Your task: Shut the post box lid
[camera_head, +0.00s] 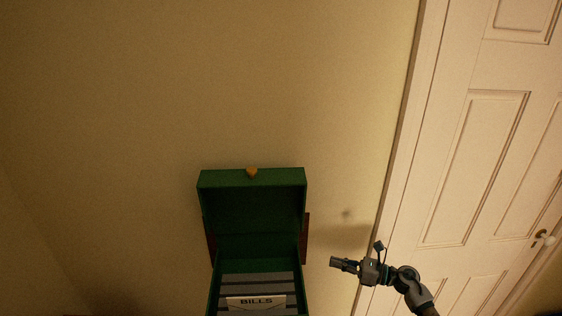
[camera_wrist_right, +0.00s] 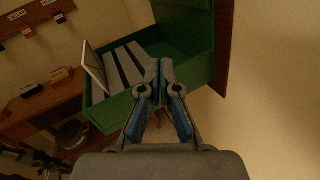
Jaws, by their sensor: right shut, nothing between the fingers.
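The green post box (camera_head: 213,296) stands against the wall with its lid (camera_head: 252,208) raised open; a small orange-brown knob (camera_head: 252,172) sits on the lid's top edge. Inside are grey dividers and a card marked BILLS (camera_head: 256,302). My right gripper (camera_head: 334,262) is shut and empty, in the air to the right of the box and apart from the lid in the head view. In the right wrist view its closed fingertips (camera_wrist_right: 160,66) appear in front of the green box (camera_wrist_right: 112,108).
A white panelled door (camera_head: 478,150) with a round knob is at the right. In the wrist view a wooden desk (camera_wrist_right: 62,112) lies left of the box, with a rack of labelled hooks (camera_wrist_right: 30,24) above. The wall above the lid is bare.

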